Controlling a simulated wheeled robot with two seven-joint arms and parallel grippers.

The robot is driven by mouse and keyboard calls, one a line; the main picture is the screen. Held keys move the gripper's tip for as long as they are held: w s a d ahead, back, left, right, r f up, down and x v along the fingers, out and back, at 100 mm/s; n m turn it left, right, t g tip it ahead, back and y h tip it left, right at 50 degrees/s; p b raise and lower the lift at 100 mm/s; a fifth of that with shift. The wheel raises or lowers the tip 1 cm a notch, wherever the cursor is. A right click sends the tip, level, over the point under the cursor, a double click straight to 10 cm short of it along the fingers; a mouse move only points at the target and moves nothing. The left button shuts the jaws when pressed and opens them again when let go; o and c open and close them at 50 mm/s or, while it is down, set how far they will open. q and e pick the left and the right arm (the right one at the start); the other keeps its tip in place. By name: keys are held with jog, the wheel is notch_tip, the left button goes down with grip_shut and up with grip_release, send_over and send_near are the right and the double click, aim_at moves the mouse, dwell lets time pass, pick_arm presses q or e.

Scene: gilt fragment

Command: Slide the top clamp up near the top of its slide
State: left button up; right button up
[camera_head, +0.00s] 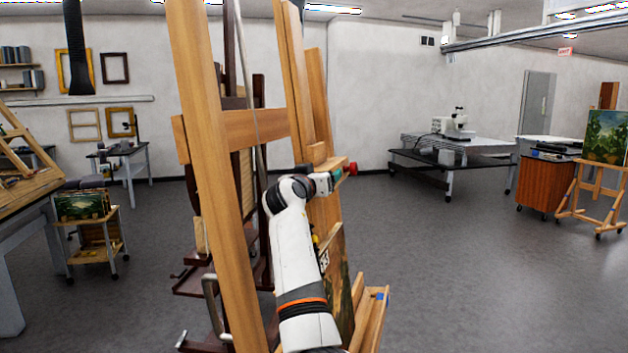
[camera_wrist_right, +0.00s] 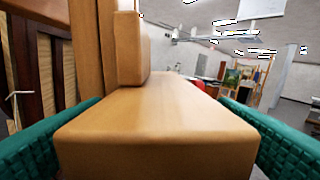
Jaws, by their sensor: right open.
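The top clamp is a pale wooden block (camera_head: 331,163) on the tall wooden easel (camera_head: 210,150), with a red knob (camera_head: 352,168) at its outer end. In the right wrist view the clamp block (camera_wrist_right: 155,125) fills the middle, its long top face running away from me. My right gripper (camera_head: 327,181) is at the clamp, with green fingers apart. In the wrist view one finger lies on each side of the block; I cannot tell whether they touch it. The knob (camera_wrist_right: 200,85) is partly hidden behind the block. My left gripper is not in view.
A painting (camera_head: 340,280) stands on the easel below the clamp, partly hidden by my arm. A dark wooden easel (camera_head: 262,200) stands close behind. Side carts, tables and another easel (camera_head: 578,195) are farther off. Open floor lies to the right.

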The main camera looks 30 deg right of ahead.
jog(key=b+v, duration=0.4)
jog(key=v, duration=0.7)
jog(key=shift+s+a, duration=0.25)
jog(key=shift+s, duration=0.05)
jog(key=shift+f, duration=0.1)
